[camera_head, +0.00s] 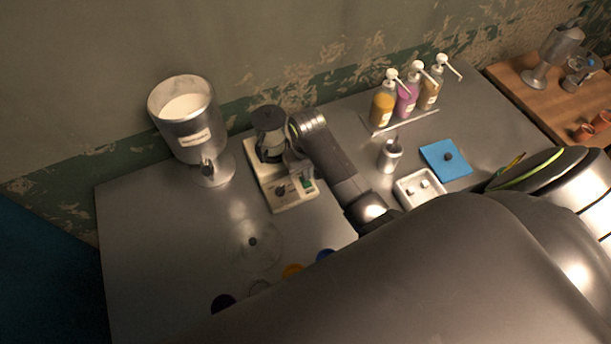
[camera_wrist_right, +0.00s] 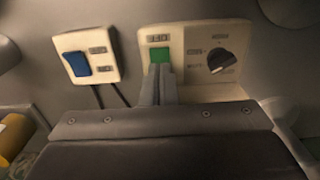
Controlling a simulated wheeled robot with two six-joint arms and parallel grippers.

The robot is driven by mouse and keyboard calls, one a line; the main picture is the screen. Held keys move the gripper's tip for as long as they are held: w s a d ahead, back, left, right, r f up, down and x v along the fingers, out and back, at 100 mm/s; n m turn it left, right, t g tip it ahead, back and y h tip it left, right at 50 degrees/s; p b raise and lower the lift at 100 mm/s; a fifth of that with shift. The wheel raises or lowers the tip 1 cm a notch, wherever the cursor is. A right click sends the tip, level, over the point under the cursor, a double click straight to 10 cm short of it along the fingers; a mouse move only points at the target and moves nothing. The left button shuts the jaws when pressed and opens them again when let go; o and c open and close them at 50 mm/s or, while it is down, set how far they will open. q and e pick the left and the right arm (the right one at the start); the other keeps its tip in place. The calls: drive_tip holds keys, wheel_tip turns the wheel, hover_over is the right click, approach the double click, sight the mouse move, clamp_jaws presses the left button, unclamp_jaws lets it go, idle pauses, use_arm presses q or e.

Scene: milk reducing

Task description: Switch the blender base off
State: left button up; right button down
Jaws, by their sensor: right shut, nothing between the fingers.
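The cream blender base (camera_head: 295,199) stands on the metal table with a dark-lidded jug (camera_head: 270,132) at its back end. Its front carries a green switch (camera_wrist_right: 159,55) and a black knob (camera_wrist_right: 222,62); the green switch also shows in the head view (camera_head: 307,183). My right gripper (camera_head: 301,166) is over the base, partly hidden by its own arm. In the right wrist view its fingers (camera_wrist_right: 159,76) are together and empty, tips right at the green switch's lower edge. I cannot tell whether they touch it. My left gripper is not in view.
A separate cream box with a blue rocker switch (camera_wrist_right: 77,64) and dark cables is beside the base. A steel dispenser (camera_head: 192,130) stands left, pump bottles (camera_head: 405,98) behind right. A metal cup (camera_head: 390,155), white tray (camera_head: 409,202) and blue cloth (camera_head: 437,163) lie right.

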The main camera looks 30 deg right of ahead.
sight(307, 183)
drive_tip(key=shift+r, duration=2.05)
